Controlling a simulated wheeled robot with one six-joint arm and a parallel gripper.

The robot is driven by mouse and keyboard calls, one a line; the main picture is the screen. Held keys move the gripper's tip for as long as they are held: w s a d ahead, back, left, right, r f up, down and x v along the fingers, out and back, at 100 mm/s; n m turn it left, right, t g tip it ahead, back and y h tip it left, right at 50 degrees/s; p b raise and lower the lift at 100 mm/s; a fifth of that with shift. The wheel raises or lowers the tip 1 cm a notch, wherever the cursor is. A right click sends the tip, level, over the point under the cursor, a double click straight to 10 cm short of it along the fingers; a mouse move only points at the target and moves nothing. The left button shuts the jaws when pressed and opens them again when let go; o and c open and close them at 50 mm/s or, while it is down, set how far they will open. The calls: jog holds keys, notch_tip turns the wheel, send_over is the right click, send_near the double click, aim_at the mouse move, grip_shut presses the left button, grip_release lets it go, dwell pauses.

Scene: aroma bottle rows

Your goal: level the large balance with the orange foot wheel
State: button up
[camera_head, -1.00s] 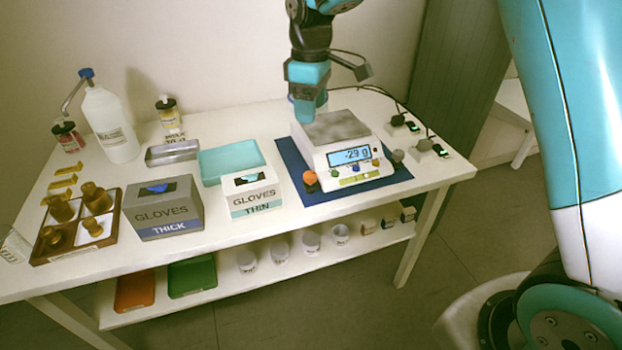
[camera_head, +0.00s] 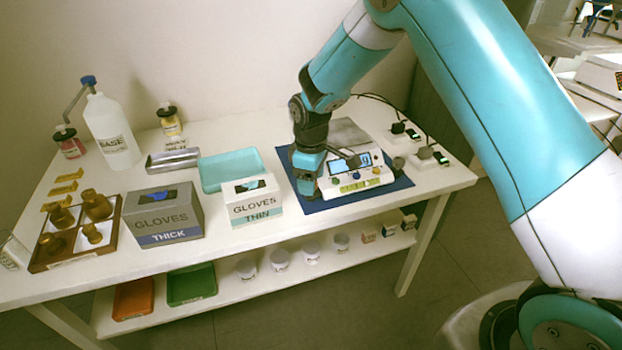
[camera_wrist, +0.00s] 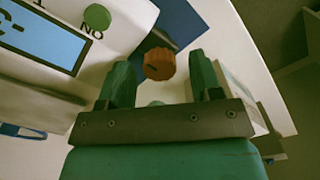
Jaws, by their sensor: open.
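The large balance (camera_head: 372,182) stands on a dark blue mat (camera_head: 398,184) at the right of the table, its blue display partly hidden by my arm. The orange foot wheel (camera_wrist: 159,64) shows in the wrist view, at the balance's front left corner. My gripper (camera_wrist: 155,75) is open, with one finger on each side of the orange wheel and clear gaps beside it. In the head view my gripper (camera_head: 308,190) is lowered at that corner and hides the orange wheel. I cannot tell whether the fingertips reach down to the wheel's height.
A thin gloves box (camera_head: 253,204) stands just left of the mat, close to my gripper. A teal tray (camera_head: 228,165) lies behind it. A thick gloves box (camera_head: 163,215) stands farther left. Sockets with cables (camera_head: 428,155) lie right of the balance.

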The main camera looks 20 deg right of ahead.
jog(key=shift+f, duration=0.2)
jog(key=c, duration=0.9)
jog(key=shift+c, duration=0.2)
